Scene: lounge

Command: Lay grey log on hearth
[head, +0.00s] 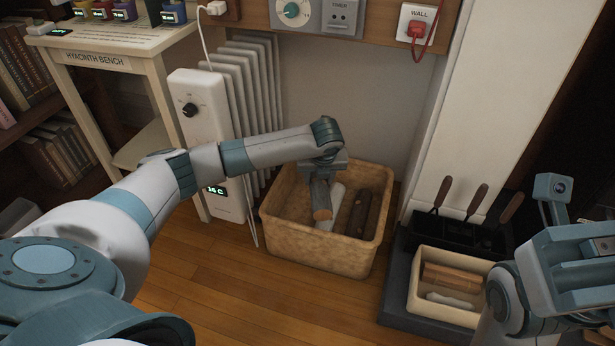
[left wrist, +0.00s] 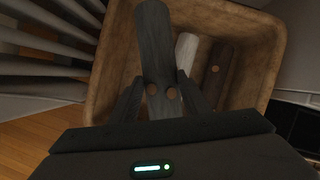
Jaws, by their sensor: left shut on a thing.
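The grey log (head: 320,200) is in the jaws of my left gripper (head: 322,178), over the inside of the tan basket (head: 318,251). Its near end shows orange-brown wood. In the left wrist view the grey log (left wrist: 155,50) lies between the two dark fingers, which are shut on it. I cannot tell whether it still touches the basket floor. The hearth (head: 393,300) is a dark slab to the right of the basket, against the pale wall. My right gripper (head: 568,262) is at the right edge; its fingertips are not clear.
On the hearth stand a cream box (head: 425,312) with logs and a black tool holder (head: 455,233) with upright handles. A white heater (head: 200,115) stands left of the basket. Floor in front is clear.

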